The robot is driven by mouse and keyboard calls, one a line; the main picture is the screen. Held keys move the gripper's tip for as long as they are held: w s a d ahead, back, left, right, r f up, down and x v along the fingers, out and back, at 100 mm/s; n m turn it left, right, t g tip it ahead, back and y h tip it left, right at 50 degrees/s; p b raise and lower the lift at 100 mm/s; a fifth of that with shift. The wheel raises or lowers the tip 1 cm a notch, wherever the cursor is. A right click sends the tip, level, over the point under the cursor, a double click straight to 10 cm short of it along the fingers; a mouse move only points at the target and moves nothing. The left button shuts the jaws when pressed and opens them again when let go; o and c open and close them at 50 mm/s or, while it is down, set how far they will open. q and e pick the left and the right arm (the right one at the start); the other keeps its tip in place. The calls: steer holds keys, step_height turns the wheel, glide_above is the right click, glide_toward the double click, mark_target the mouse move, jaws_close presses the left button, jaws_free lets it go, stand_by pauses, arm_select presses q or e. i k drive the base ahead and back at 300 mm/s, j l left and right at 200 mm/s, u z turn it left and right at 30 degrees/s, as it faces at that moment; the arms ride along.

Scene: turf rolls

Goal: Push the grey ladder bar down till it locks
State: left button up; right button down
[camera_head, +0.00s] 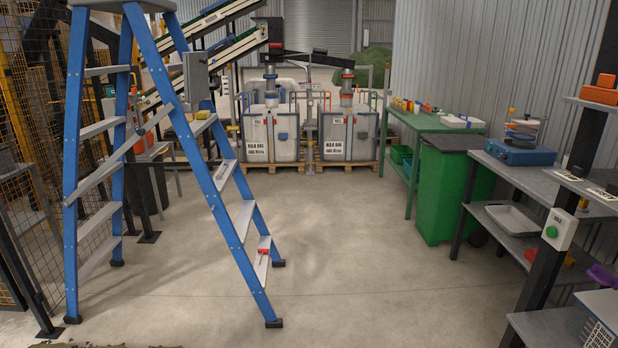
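A blue stepladder (225,203) stands open on the concrete floor at the left, with grey steps and dark feet. A grey ladder bar (112,162) runs at a slant between the rear and front legs, low at the left and higher at the right. Its ends are too small to tell whether a lock is engaged. A small red item (263,251) is on the lowest visible front step. Neither of my grippers is in view.
A green wheeled bin (447,195) and green table (432,122) stand at the right, beside grey shelving (515,168). White bulk containers (347,135) on pallets are behind. Yellow mesh fencing (25,130) is left of the ladder. The middle floor is clear.

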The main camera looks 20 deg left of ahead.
mark_target(140, 133)
steer(key=i+j+u, duration=0.1)
steer(key=i+u, duration=0.85)
steer(key=i+l+u, duration=0.25)
steer(key=i+u, duration=0.2)
